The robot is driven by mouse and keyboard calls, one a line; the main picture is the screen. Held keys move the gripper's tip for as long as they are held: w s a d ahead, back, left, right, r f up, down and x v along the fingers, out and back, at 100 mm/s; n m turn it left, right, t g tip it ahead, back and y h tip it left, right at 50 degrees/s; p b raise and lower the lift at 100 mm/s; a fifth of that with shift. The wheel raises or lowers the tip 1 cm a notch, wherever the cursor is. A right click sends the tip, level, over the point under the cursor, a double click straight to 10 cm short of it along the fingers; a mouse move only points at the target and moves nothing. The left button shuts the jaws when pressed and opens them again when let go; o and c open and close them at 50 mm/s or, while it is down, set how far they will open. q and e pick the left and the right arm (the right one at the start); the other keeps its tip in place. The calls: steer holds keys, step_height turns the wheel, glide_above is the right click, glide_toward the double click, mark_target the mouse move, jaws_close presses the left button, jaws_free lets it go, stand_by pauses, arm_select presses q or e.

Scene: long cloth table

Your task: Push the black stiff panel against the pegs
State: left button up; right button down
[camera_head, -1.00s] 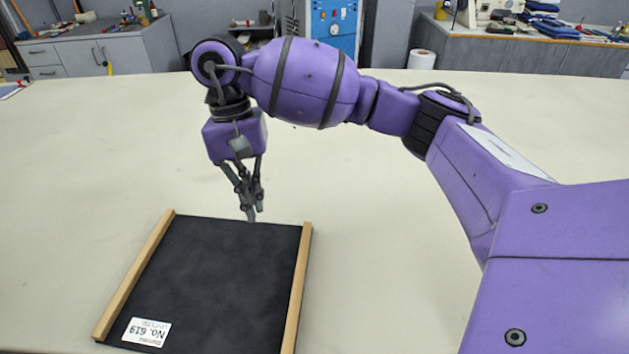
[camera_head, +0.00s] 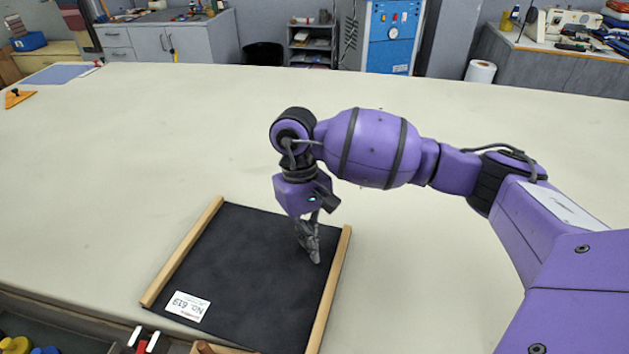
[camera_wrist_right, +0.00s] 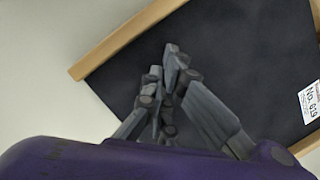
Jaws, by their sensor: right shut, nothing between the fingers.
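The black stiff panel (camera_head: 240,270) lies flat on the cloth table, with a light wooden strip along its left side and another along its right side. A white "No. 619" label (camera_head: 187,306) is at its near left corner. In the wrist view the panel (camera_wrist_right: 255,60) fills much of the picture. My right gripper (camera_head: 316,258) is shut and empty, pointing down over the panel's far right part, close to the right strip. Whether its tips touch the panel I cannot tell. My left gripper is not in view. I cannot make out any pegs.
The table (camera_head: 120,150) is clear left of and beyond the panel. An orange tool (camera_head: 17,98) and a blue-grey mat (camera_head: 60,74) lie at its far left. Several small items, some yellow (camera_head: 15,345), sit below the table's near left edge.

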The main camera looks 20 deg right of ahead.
mark_target(329, 276)
steer(key=s, duration=0.1)
steer(key=s+p, duration=0.1)
steer(key=shift+s+d+r, duration=0.1)
steer(key=shift+s+r, duration=0.2)
steer(key=shift+s+f, duration=0.2)
steer(key=shift+s, duration=0.2)
steer(key=shift+s+d, duration=0.1)
steer(key=shift+s, duration=1.9)
